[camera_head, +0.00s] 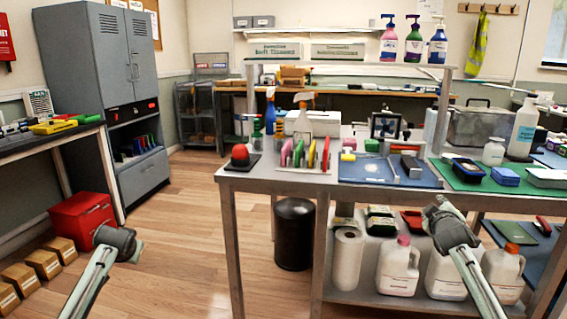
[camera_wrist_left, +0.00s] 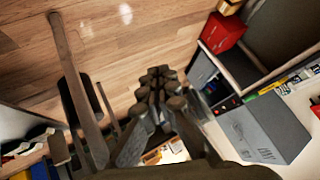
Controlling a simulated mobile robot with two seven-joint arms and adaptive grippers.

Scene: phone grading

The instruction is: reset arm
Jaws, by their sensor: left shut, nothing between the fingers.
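My left gripper (camera_wrist_left: 158,80) shows in the left wrist view, its dark ribbed fingers together with nothing between them, in the air over the wood floor. In the head view only part of my left arm (camera_head: 118,243) shows at the lower left, in front of the floor. Part of my right arm (camera_head: 452,225) shows at the lower right, in front of the workbench's lower shelf. No fingers of my right gripper can be made out.
A grey workbench (camera_head: 270,183) holds phones, trays and bottles. A black bin (camera_head: 294,235) stands under it. A red box (camera_head: 82,217) and several cardboard boxes (camera_head: 43,263) sit at left near a grey cabinet (camera_head: 95,60). Open floor (camera_head: 190,230) lies between.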

